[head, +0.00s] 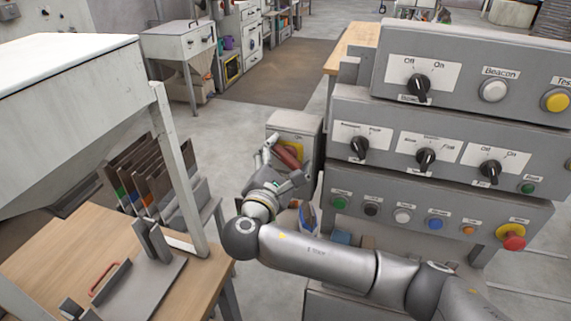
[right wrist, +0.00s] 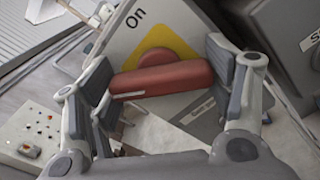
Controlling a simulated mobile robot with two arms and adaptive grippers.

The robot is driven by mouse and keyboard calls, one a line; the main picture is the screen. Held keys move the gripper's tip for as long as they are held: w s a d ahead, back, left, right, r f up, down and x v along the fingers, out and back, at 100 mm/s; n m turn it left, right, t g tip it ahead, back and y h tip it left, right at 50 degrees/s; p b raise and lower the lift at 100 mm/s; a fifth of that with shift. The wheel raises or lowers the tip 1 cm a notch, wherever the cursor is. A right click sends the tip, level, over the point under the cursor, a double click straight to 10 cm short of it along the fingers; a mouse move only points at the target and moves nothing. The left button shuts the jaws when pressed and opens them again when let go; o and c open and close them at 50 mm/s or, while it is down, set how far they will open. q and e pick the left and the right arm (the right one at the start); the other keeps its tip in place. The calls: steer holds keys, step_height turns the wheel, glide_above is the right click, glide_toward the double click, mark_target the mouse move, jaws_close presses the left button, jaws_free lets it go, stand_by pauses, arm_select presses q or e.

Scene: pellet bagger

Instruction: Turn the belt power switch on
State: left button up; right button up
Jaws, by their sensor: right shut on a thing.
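My right gripper (head: 282,172) is shut on the red handle, one finger at each end in the right wrist view (right wrist: 165,88). The handle's exact setting is hard to tell. My left gripper is not in view.
A grey console (head: 440,155) with knobs and coloured buttons stands close on the right, behind my right arm. A wooden table (head: 60,245) with a metal fixture is at the left, beside a rack of dark panels (head: 150,175). Open floor (head: 235,130) lies beyond.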

steer(key=m+b, duration=0.1)
steer(key=m, duration=0.1)
steer(key=m+b, duration=0.2)
steer(key=m, duration=0.1)
steer(key=shift+f+m+b, duration=0.3)
steer(key=m+b, duration=0.3)
steer(key=m, duration=0.1)
steer(key=shift+r+m, duration=0.15)
steer(key=shift+m, duration=0.15)
steer(key=o, duration=1)
steer(key=shift+r, duration=0.1)
steer(key=v, duration=0.7)
steer(key=shift+s, duration=0.25)
